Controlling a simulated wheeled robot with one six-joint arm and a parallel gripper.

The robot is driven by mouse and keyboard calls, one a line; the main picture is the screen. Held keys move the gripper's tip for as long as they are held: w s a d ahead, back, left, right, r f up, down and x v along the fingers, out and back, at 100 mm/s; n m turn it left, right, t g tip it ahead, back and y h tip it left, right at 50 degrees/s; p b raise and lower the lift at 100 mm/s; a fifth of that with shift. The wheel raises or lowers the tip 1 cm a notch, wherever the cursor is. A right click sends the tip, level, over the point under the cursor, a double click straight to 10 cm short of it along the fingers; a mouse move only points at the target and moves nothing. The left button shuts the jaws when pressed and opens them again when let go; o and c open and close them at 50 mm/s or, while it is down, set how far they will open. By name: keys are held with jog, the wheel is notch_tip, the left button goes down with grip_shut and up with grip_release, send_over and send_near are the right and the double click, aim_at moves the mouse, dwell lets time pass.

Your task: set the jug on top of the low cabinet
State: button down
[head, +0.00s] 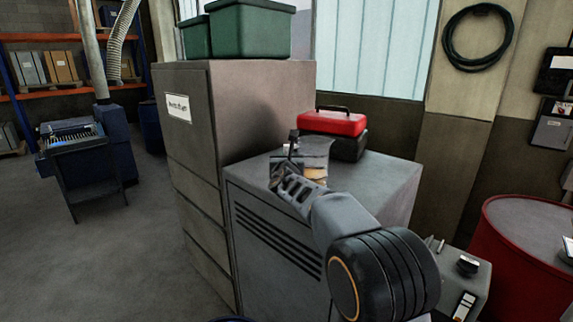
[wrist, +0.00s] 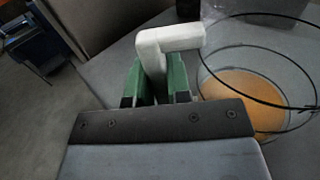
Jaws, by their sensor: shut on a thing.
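The jug (head: 316,160) is clear with orange liquid low inside; it shows upright in the head view, over the top of the low grey cabinet (head: 375,185). In the wrist view the jug (wrist: 285,75) is at the right, with its pale handle (wrist: 172,40) toward me. My gripper (head: 287,168) is shut on the handle, which sits between its green finger pads (wrist: 157,85). My arm partly hides the cabinet's top and front. Whether the jug's base touches the cabinet top, I cannot tell.
A red toolbox (head: 333,123) on a dark case (head: 350,148) stands at the back of the low cabinet, close behind the jug. A taller cabinet (head: 240,95) with green bins (head: 250,32) rises at left. The cabinet top's right side is clear. A red drum (head: 500,260) stands at right.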

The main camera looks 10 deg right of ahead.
jog(key=shift+s+f, duration=0.1)
jog(key=shift+f, duration=0.5)
jog(key=c, duration=1.1)
grip_release()
jog(key=shift+s, duration=0.3)
jog(key=s+b, duration=0.1)
jog(key=s, duration=0.2)
jog(key=s+a+b, duration=0.1)
jog(key=s, duration=0.3)
jog(key=s+a+b, duration=0.1)
jog(key=s, duration=0.3)
jog(key=shift+s, duration=0.2)
